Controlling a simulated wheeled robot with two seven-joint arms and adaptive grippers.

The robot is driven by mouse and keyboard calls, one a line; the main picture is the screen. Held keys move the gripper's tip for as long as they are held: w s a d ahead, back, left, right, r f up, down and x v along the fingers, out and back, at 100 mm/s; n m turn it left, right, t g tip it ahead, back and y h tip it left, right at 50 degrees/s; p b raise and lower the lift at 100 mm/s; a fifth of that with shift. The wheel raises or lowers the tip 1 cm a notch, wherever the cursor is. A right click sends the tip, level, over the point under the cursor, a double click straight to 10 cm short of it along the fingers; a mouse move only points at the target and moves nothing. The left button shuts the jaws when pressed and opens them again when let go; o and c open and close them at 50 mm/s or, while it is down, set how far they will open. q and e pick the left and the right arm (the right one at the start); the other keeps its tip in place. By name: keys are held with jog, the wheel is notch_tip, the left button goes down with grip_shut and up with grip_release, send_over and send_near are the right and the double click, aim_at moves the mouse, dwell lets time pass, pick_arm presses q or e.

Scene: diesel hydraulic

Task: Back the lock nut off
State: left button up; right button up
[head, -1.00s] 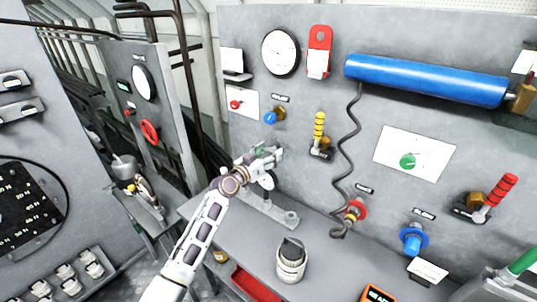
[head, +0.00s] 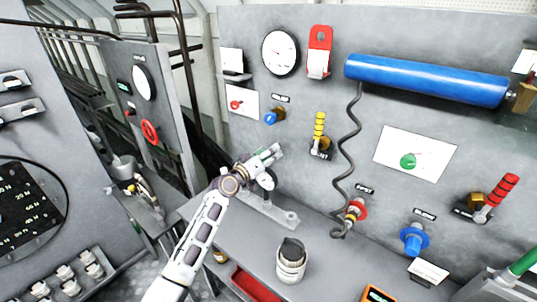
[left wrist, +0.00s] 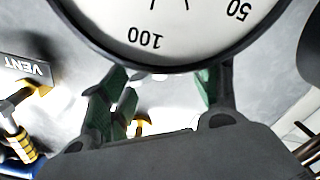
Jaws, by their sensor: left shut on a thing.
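My left gripper (head: 272,156) is above the grey bench fixture (head: 288,217), close to the panel, and is shut on a small part. I take this part for the lock nut; it is hidden between the fingers, and I cannot make out its shape. In the left wrist view the green-padded fingers (left wrist: 165,100) reach up behind a round gauge (left wrist: 180,30). This gauge covers their upper ends. The small gauge also shows beside the gripper in the head view (head: 267,180). My right gripper is not in view.
On the panel behind are a blue knob (head: 270,118), a yellow-banded lever (head: 319,128) and a blue cylinder (head: 425,80) with a coiled hose (head: 345,165). A white jar (head: 291,263) stands on the bench at the front.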

pick_arm(q)
jog(key=shift+n, duration=0.3)
jog(key=o, duration=1)
jog(key=shift+v, duration=6.05)
